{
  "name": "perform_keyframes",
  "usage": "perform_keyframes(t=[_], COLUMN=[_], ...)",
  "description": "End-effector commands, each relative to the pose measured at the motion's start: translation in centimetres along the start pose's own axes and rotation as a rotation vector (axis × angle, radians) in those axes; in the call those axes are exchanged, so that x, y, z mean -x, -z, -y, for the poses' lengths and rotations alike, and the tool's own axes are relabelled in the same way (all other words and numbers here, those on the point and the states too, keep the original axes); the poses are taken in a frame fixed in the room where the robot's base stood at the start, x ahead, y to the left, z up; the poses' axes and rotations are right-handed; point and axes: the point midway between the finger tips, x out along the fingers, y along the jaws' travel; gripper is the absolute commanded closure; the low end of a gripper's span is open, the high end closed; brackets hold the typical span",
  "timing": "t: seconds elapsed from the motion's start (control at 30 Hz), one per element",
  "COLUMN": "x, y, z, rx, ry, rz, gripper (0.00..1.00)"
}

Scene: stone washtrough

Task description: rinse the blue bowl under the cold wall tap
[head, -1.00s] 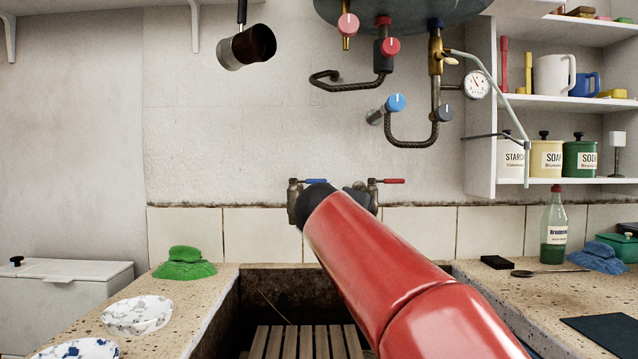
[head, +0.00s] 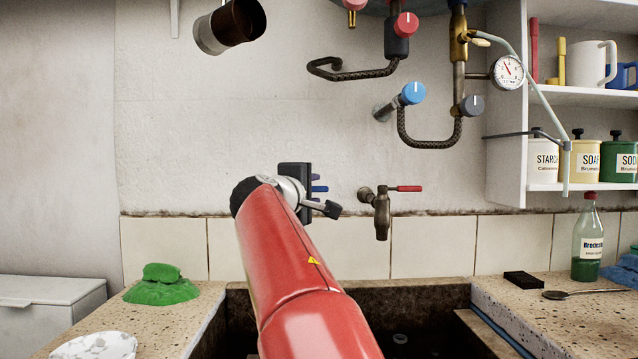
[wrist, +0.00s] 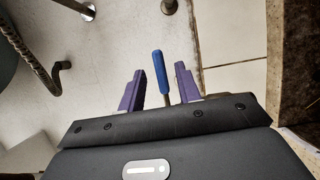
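The cold wall tap shows its blue lever (head: 320,189) beside my gripper; its body is hidden behind my arm in the head view. In the wrist view the blue lever (wrist: 160,72) stands between my two purple fingers. My gripper (wrist: 159,84) is open, with a gap visible on each side of the lever. In the head view my gripper (head: 311,188) is at the wall, left of the red-levered tap (head: 382,212). No clearly blue bowl is in view. A white speckled bowl (head: 95,346) sits on the left ledge, cut off by the frame.
The stone trough (head: 420,296) lies below, with a drain inside. A green cloth (head: 161,287) is on the left ledge. A black block (head: 524,280), spoon and green bottle (head: 588,240) stand right. Pipes and a blue knob (head: 413,92) hang above.

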Motion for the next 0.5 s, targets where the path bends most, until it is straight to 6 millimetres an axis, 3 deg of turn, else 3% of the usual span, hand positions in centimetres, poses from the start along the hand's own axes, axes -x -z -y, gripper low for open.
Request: perform_keyframes(t=[0.2, 0.5], x=[-3.4, -4.6], y=[0.0, 0.0], z=[-0.3, 0.0], rx=[0.002, -0.001], ry=[0.0, 0.001], rz=[0.003, 0.0], gripper=[0.66, 0.66])
